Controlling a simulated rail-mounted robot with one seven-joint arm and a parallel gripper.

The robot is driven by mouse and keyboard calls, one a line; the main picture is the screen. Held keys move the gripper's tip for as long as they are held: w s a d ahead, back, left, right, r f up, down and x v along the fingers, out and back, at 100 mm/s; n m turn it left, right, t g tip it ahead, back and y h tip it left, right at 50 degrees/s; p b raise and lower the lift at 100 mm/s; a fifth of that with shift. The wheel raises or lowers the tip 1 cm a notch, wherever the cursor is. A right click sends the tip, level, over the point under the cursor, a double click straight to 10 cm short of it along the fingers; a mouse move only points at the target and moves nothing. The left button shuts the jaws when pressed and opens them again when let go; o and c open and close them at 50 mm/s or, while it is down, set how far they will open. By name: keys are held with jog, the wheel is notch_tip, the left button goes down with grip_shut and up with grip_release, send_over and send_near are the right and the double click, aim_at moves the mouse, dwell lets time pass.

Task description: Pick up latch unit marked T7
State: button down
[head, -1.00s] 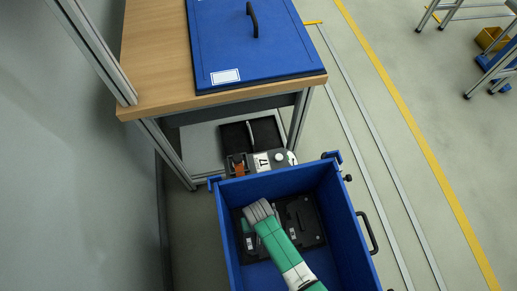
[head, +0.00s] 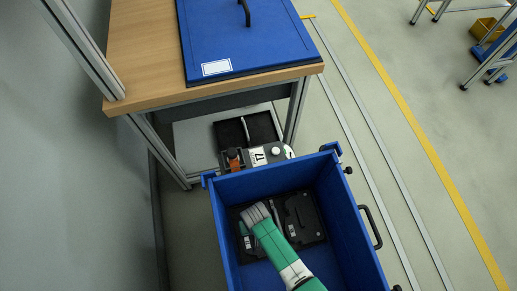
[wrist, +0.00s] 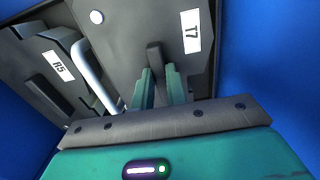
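The latch unit marked T7 (wrist: 125,40) is a dark grey block with a white label in the wrist view. A small upright tab (wrist: 155,58) stands on it. My gripper (wrist: 160,82) has its two green fingers close together on either side of this tab. I cannot tell whether they touch it. In the head view my gripper (head: 256,213) reaches down into the blue crate (head: 352,225) over dark units (head: 305,215). The labels there are too small to read, and my arm hides part of them.
A grey unit marked R5 (wrist: 35,50) with a silver handle lies left of T7. Blue crate walls (wrist: 265,65) rise close on both sides. A wooden table (head: 145,60) with a blue lid (head: 235,40) stands behind, with a black tray (head: 262,128) below.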

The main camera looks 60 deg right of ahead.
dwell(0.3)
notch_tip(320, 180, up, 7)
jog(key=p, duration=0.5)
jog(key=shift+s+a+r, duration=0.1)
jog(key=shift+s+r, duration=0.05)
jog(key=s+a+p, duration=0.5)
jog(key=s+a, duration=0.8)
jog(key=a, duration=0.2)
